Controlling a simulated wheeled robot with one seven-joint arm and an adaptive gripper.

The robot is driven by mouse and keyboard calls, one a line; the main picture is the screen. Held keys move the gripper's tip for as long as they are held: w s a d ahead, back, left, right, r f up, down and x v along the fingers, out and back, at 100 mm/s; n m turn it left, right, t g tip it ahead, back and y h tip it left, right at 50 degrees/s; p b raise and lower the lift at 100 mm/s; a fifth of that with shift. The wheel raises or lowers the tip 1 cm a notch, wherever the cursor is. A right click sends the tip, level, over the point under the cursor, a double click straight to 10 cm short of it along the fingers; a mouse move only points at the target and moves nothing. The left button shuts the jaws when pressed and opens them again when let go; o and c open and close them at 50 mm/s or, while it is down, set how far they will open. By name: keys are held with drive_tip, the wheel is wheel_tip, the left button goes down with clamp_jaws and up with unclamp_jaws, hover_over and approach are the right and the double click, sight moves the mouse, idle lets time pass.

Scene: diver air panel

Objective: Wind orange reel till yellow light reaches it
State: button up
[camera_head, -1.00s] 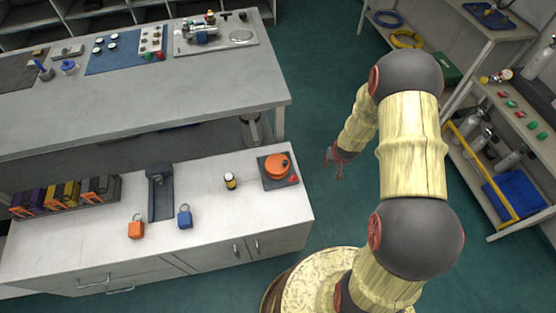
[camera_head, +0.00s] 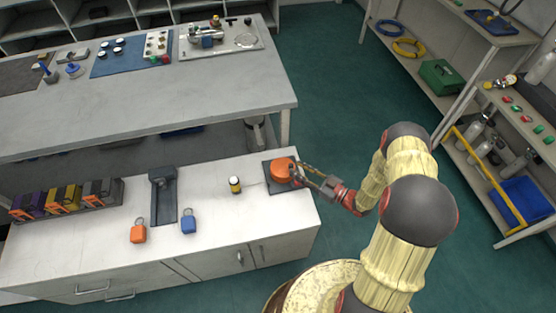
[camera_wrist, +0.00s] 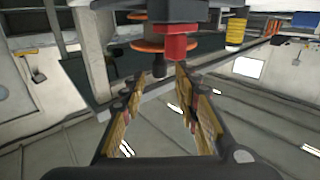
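The orange reel (camera_head: 279,170) sits on a dark base plate at the right end of the near white counter. It also shows in the wrist view (camera_wrist: 148,46), with a dark knob (camera_wrist: 158,66) and a red block (camera_wrist: 177,46) beside it. My gripper (camera_head: 302,174) is at the reel's right side. In the wrist view its fingers (camera_wrist: 158,84) are apart and empty, with the knob just beyond the tips.
A rack of several packs (camera_head: 68,198) stands farther left. A long grey table (camera_head: 140,105) is behind. The counter around the yellow light is clear.

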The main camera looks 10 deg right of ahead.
sight(282, 165)
drive_tip(key=shift+w+a+f, duration=0.1)
drive_tip(key=shift+w+a, duration=0.3)
drive_tip(key=shift+w, duration=0.05)
drive_tip(key=b+x, duration=0.2)
drive_tip(key=x, duration=0.5)
drive_tip(key=shift+w+a, duration=0.1)
drive_tip(key=shift+c, duration=1.2)
clamp_jaws()
